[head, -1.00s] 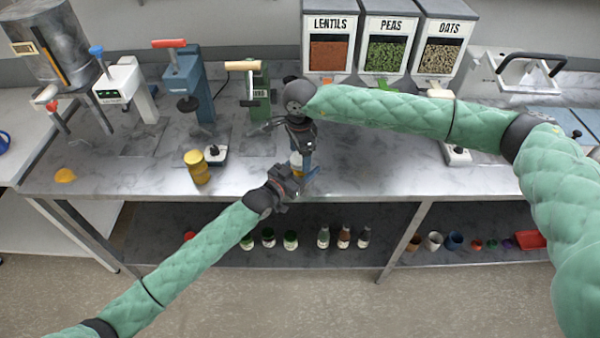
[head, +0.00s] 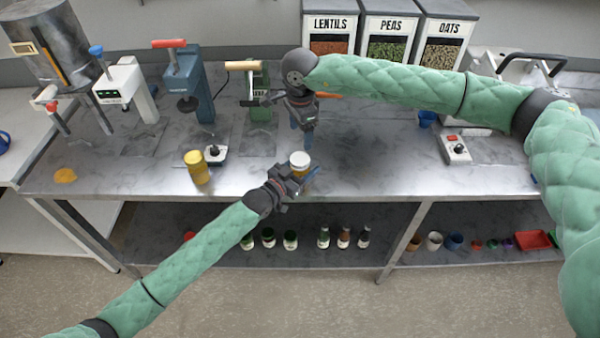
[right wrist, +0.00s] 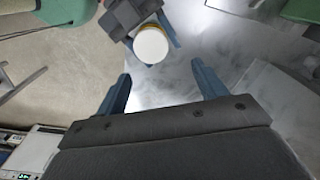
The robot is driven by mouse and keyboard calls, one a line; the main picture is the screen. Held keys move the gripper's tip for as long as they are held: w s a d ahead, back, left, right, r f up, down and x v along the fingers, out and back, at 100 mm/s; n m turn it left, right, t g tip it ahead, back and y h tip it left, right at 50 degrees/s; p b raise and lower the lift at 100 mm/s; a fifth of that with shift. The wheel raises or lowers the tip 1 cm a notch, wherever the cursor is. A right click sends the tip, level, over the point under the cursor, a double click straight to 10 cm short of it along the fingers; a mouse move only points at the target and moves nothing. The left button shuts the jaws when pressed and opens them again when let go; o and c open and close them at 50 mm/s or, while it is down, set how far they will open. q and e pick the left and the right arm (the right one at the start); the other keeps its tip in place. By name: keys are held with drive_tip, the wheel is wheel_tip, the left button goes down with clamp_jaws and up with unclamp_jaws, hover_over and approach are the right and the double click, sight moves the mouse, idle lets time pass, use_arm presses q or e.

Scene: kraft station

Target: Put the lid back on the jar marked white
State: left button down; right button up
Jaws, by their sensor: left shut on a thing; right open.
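A jar with a white top (head: 299,160) stands near the front edge of the steel bench. My left gripper (head: 298,181) is shut on this jar from the front. In the right wrist view the round white top (right wrist: 151,46) covers the jar, with a thin yellowish rim showing around it. My right gripper (head: 303,124) is above and behind the jar. Its two blue fingers (right wrist: 160,92) are apart with nothing between them. Any marking on the jar cannot be read.
A yellow jar (head: 197,168) stands left on the bench beside a small switch box (head: 215,154). Presses stand behind it. A blue cup (head: 427,118) and another switch box (head: 456,149) are to the right.

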sight(300, 158)
drive_tip(key=shift+s+a+n, duration=0.1)
drive_tip(key=shift+s+n, duration=0.4)
drive_tip(key=shift+n, duration=0.5)
drive_tip(key=shift+s+n, duration=0.1)
drive_tip(key=shift+n, duration=0.9)
drive_tip(key=shift+f, duration=0.15)
drive_tip(key=shift+f, duration=3.85)
drive_tip(key=c, duration=1)
